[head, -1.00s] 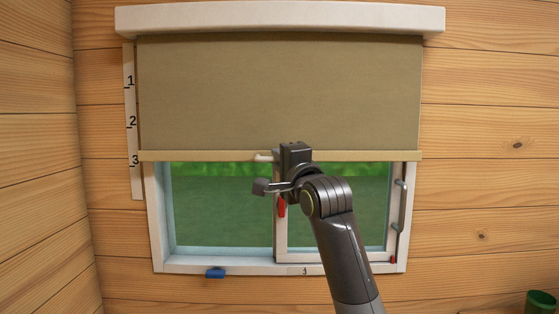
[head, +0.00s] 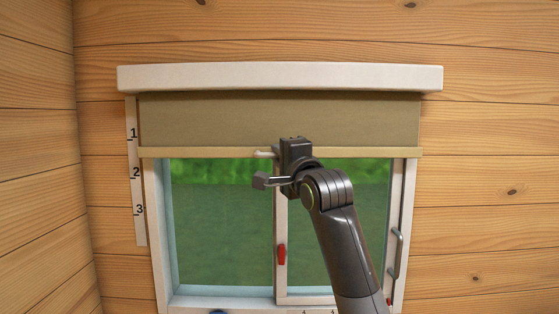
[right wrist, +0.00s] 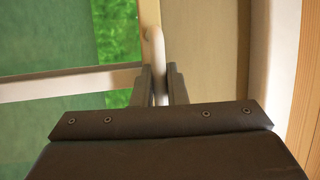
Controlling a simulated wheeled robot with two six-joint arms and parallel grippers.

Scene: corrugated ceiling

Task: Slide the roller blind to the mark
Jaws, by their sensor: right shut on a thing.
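The olive roller blind (head: 280,118) hangs from a white top box, over the upper part of the window. Its pale bottom bar (head: 200,153) is level, about midway between 1 and 2 on the white numbered strip (head: 137,190) at the left. A cream pull handle (head: 263,153) sticks out at the bar's middle. My right gripper (head: 281,151) is at the bar; in the right wrist view its fingers (right wrist: 160,88) are shut on the cream handle (right wrist: 153,45). My left gripper is not in view.
The white-framed window (head: 160,235) below has a red catch (head: 282,254) in the middle and a grey handle (head: 397,252) at the right. A blue piece (head: 218,312) and a small label on the lower frame are cut off. Plank walls surround it.

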